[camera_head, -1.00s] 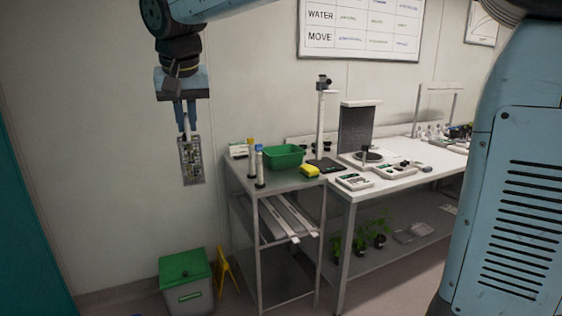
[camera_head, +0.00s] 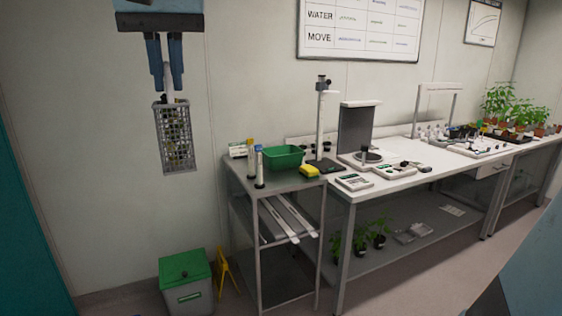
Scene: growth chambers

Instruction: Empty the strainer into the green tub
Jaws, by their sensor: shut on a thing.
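The strainer (camera_head: 176,138) is a grey mesh basket with yellowish-green bits showing inside. It hangs upright below my gripper (camera_head: 168,92), which is shut on its pale upper part. The gripper and strainer are in the air at the upper left, in front of the bare wall. The green tub (camera_head: 283,158) stands on top of the grey metal cart, to the right of and lower in the picture than my gripper. The inside floor of the tub is hidden by its front wall.
Bottles (camera_head: 259,167) stand left of the tub, and a yellow sponge-like item (camera_head: 309,171) lies right of it. A white bench (camera_head: 420,183) with instruments adjoins the cart. A green-lidded bin (camera_head: 186,273) and small yellow stand (camera_head: 227,280) are on the floor.

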